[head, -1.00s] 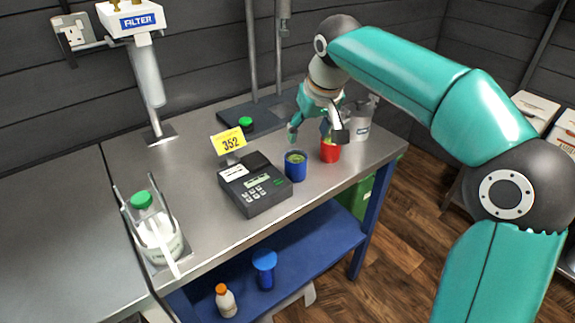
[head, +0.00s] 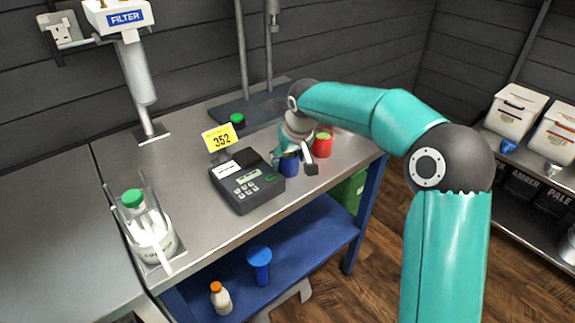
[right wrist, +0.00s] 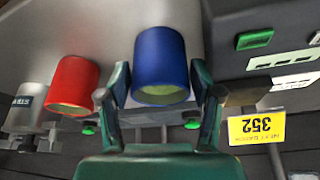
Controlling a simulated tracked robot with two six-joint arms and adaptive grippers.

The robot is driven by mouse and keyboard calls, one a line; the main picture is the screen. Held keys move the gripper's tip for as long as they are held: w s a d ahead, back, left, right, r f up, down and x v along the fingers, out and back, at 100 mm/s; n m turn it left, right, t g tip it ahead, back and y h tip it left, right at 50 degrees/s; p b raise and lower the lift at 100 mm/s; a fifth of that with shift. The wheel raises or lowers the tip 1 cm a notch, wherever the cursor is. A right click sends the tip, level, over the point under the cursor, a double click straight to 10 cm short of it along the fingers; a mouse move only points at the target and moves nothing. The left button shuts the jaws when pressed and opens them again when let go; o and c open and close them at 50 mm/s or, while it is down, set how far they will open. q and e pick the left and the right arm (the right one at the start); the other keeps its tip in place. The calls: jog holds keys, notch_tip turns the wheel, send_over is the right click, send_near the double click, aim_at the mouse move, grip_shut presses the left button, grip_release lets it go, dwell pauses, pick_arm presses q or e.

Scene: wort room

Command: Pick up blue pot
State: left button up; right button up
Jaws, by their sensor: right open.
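The blue pot (head: 288,166) stands on the steel bench, right of the grey device, partly hidden by my gripper in the head view. In the right wrist view the blue pot (right wrist: 161,66) lies between the two fingers, with greenish contents at its mouth. My right gripper (head: 294,160) is open around the pot; its fingers (right wrist: 163,92) sit one on each side, and I cannot tell whether they touch it. My left gripper is not in view.
A red pot (head: 323,143) stands close behind and right of the blue pot. A grey device (head: 247,182) with a yellow 352 sign (head: 219,138) is to the left.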

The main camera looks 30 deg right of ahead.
jog(key=shift+x, duration=1.05)
jog(key=c, duration=0.9)
jog(key=shift+r, duration=0.15)
notch_tip(320, 180, up, 20)
jog(key=p, duration=0.4)
